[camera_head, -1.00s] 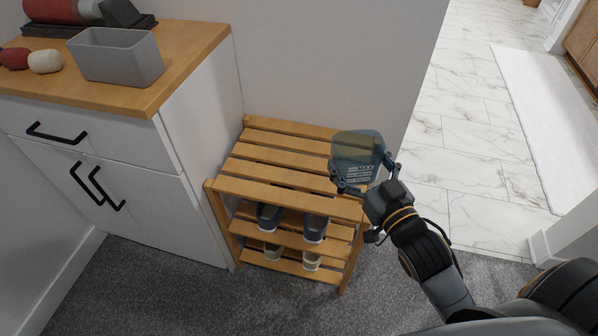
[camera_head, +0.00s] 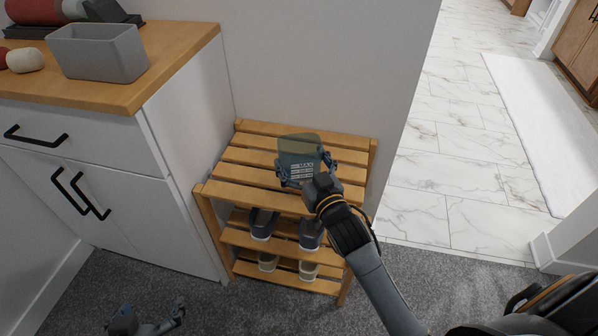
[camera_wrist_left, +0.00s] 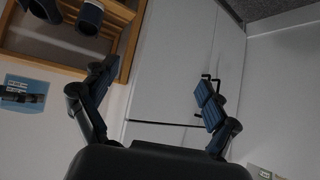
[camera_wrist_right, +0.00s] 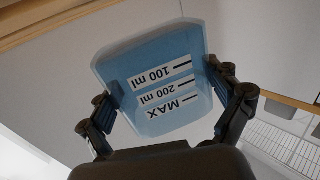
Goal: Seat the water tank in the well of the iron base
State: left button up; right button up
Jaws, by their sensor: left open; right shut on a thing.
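The water tank (camera_head: 299,150) is a translucent blue vessel with a MAX mark and ml lines. My right gripper (camera_head: 305,172) is shut on it and holds it over the slatted rack in the head view. In the right wrist view the tank (camera_wrist_right: 155,78) sits between both fingers, its lettering upside down. My left gripper (camera_head: 150,312) is open and empty, low at the bottom edge of the head view. I cannot make out the iron base for certain; a dark grey device (camera_head: 104,11) at the back of the cabinet top is cut off by the frame.
The wooden rack (camera_head: 262,174) has a bare slatted top and shoes (camera_head: 264,224) on its lower shelves. A grey bin (camera_head: 97,54) and a whitish roll (camera_head: 25,59) stand on the white cabinet's wooden top (camera_head: 172,53). Marble floor lies right of the wall.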

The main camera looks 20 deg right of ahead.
aim_at(304, 178)
jog(key=shift+w+a+f, duration=0.1)
jog(key=shift+w+f, duration=0.1)
jog(key=shift+f, duration=0.05)
notch_tip(304, 178, down, 3)
jog(key=shift+f+b, duration=0.1)
jog(key=shift+b, duration=0.85)
pick_arm(q)
jog(key=w+d+r+t+h, duration=0.1)
jog(key=w+d+r+t, duration=0.1)
jog(key=w+r+t, duration=0.3)
notch_tip(304, 178, up, 2)
jog(key=shift+d+r+h, duration=0.2)
jog(key=shift+d+h, duration=0.05)
jog(key=shift+h, duration=0.05)
jog(key=shift+w, duration=0.15)
jog(key=shift+r+t, duration=0.15)
jog(key=shift+t, duration=0.15)
pick_arm(e)
jog(key=o, duration=1.1)
jog(key=shift+f, duration=0.1)
